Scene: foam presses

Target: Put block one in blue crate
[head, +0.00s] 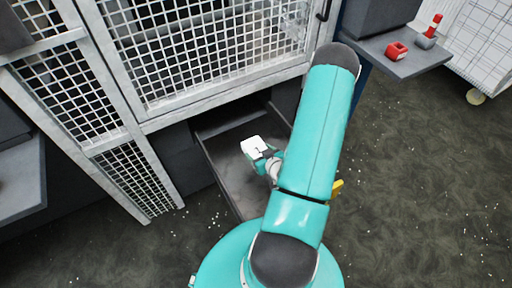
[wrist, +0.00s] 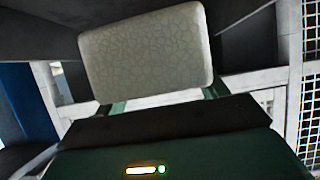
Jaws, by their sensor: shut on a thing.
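A white foam block (head: 255,146) is held in my gripper (head: 266,155) in the head view, above a dark open tray or drawer at the foot of the caged press. In the wrist view the block (wrist: 146,52) fills the upper middle, with a pale, cracked-looking face. My gripper's two green fingers (wrist: 162,100) show at its lower edge, one on each side, shut on it. I cannot tell from its looks whether it is block one. No blue crate can be made out in either view.
The dark tray (head: 222,176) sits under the white mesh cage (head: 200,60). A grey shelf (head: 403,66) at upper right bears a red object (head: 396,51) and a red-and-grey one. A white wheeled mesh cart (head: 480,45) stands beyond. Speckled floor (head: 420,190) is open at right.

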